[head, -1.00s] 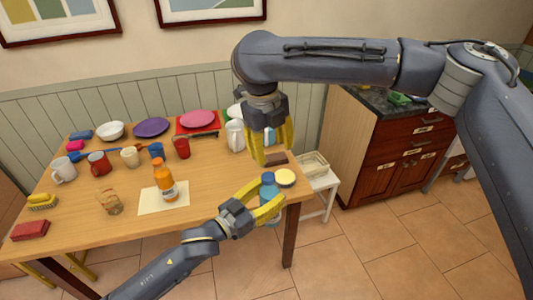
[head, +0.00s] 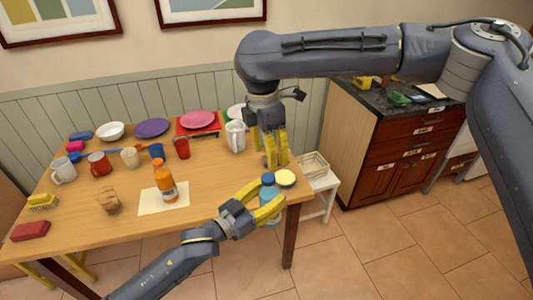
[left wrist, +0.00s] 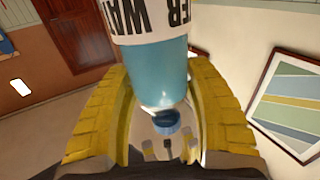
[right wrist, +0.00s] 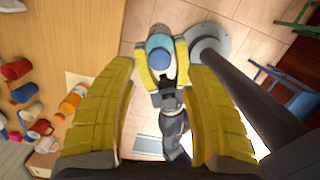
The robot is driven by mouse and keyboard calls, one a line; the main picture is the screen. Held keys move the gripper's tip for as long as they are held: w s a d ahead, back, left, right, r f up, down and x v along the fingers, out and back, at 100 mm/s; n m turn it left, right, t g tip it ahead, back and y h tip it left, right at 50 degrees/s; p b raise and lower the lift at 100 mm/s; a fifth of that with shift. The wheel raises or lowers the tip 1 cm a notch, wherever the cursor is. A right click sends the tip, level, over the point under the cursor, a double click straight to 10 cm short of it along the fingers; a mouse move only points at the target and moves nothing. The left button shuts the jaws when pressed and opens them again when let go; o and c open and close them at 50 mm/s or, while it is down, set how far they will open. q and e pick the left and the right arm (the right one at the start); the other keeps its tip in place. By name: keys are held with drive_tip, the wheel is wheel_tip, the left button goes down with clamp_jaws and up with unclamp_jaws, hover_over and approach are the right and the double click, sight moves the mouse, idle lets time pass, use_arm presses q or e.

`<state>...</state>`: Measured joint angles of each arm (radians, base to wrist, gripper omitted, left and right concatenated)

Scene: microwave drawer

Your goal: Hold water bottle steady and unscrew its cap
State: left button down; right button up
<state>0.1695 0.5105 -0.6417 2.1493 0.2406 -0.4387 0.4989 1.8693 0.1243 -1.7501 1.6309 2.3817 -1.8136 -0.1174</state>
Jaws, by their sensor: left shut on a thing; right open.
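The water bottle (head: 269,192) is light blue with a darker blue cap (head: 268,179). It stands roughly upright at the table's near right corner, and its white lettered label (left wrist: 150,18) shows in the left wrist view. My left gripper (head: 264,205) is shut on the bottle's body. My right gripper (head: 277,152) is open and empty, fingers pointing down, above and behind the bottle. In the right wrist view the cap (right wrist: 159,57) lies beyond and between the spread fingers, not touching them.
An orange bottle (head: 165,182) stands on a paper sheet to the left. A pale round item (head: 285,177) sits beside the water bottle. A white pitcher (head: 235,136), several cups and plates fill the table's back. A white stool (head: 318,190) stands to the right.

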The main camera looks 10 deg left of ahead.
sight(268, 177)
drive_tip(key=m, duration=0.6)
drive_tip(key=shift+s+a+f, duration=0.15)
drive_tip(key=shift+s+a, duration=0.1)
drive_tip(key=shift+a, duration=0.1)
drive_tip(key=shift+m, duration=0.3)
drive_tip(key=shift+d+f, duration=0.2)
drive_tip(key=shift+f, duration=3.75)
drive_tip(key=shift+c, duration=0.3)
clamp_jaws()
drive_tip(key=shift+n, duration=0.9)
drive_tip(key=shift+w+r, duration=0.1)
drive_tip(key=shift+r, duration=0.2)
